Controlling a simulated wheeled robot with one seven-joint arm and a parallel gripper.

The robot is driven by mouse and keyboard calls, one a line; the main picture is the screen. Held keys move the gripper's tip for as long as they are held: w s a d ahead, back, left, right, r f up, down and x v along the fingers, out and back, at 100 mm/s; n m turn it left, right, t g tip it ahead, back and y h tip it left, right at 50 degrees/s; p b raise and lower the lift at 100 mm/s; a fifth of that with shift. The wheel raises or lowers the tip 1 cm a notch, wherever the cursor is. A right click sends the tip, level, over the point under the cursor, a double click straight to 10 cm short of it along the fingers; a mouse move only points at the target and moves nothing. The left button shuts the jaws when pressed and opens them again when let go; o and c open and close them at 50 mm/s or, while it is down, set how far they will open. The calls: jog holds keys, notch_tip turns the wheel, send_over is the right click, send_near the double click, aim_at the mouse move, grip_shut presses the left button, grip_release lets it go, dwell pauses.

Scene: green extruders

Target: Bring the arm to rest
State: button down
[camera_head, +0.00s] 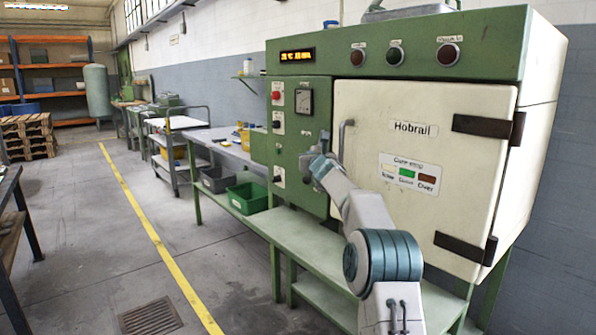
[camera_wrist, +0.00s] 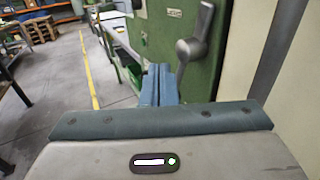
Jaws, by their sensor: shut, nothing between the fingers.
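In the wrist view my gripper (camera_wrist: 160,72) shows two blue fingers side by side, shut and empty. The handle (camera_wrist: 197,45) stands to the right of the fingers in that view, apart from them in the picture. In the head view the fingertips are hard to make out against the green panel.
The green machine (camera_head: 400,45) stands on a green bench (camera_head: 310,245). Grey and green bins (camera_head: 248,197) sit on a lower shelf to the left. A cart (camera_head: 180,123) stands further back. The floor left of the bench is clear, with a yellow line (camera_head: 150,230) and a drain grate (camera_head: 150,317).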

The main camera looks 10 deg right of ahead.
jog(key=s+a+r+n+g+y+p, duration=0.1)
jog(key=s+a+r+n+y+p, duration=0.25)
jog(key=s+a+r+n, duration=0.6)
jog(key=s+a+f+n+g+y+p, duration=0.1)
jog(key=s+a+n+g+y+p, duration=0.4)
jog(key=s+n, duration=0.8)
jog(key=s+d+f+n+g+h+p, duration=0.1)
jog(key=s+f+n+g+h+p, duration=0.1)
jog(key=s, duration=1)
jog(key=s+d+f+n+g+h+p, duration=0.2)
jog(key=s+f+n+g+h+p, duration=0.1)
jog(key=s, duration=1)
jog(key=s+d+f+n+g+h+p, duration=0.2)
jog(key=s+n+p, duration=0.6)
jog(key=s, duration=0.4)
notch_tip(320, 180, down, 3)
jog(key=shift+s+f+g+h, duration=0.2)
jog(key=shift+s+g+h, duration=0.3)
jog(key=shift+g, duration=0.6)
jog(key=shift+w+d, duration=0.1)
